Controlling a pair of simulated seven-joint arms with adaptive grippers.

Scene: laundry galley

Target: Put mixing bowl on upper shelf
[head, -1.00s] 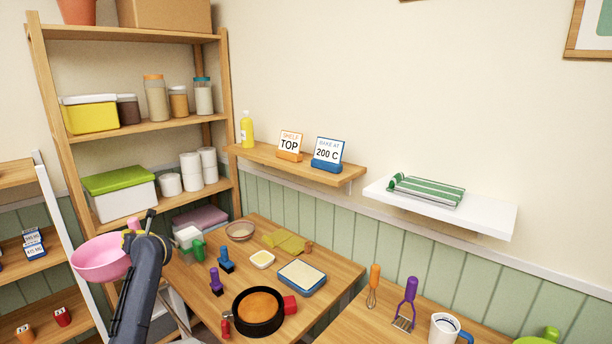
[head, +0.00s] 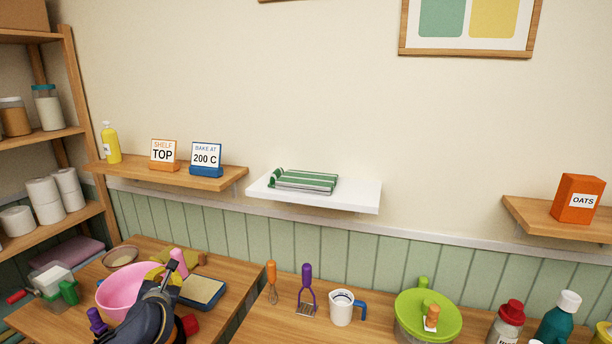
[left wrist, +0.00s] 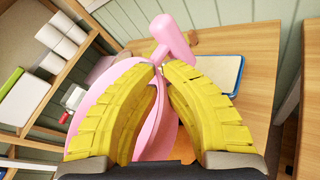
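The pink mixing bowl (head: 120,287) is in the lower left of the head view, over the left wooden table, and also fills the middle of the left wrist view (left wrist: 105,72). A pink handle (left wrist: 172,38) sticks up at its rim. My left gripper (head: 163,277) has its yellow fingers closed on the bowl's rim by the handle; the fingertips also show in the left wrist view (left wrist: 162,74). The bowl looks tilted in the grip. The tall rack (head: 82,130) is cut off at the left, so its upper boards barely show. My right gripper is not in view.
A wooden wall shelf (head: 225,182) holds a yellow bottle, a "SHELF TOP" sign (head: 163,154) and a "200 C" sign (head: 206,159). A white shelf (head: 360,196) holds a green striped cloth (head: 305,181). A right shelf (head: 525,213) holds an oats box (head: 578,199).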

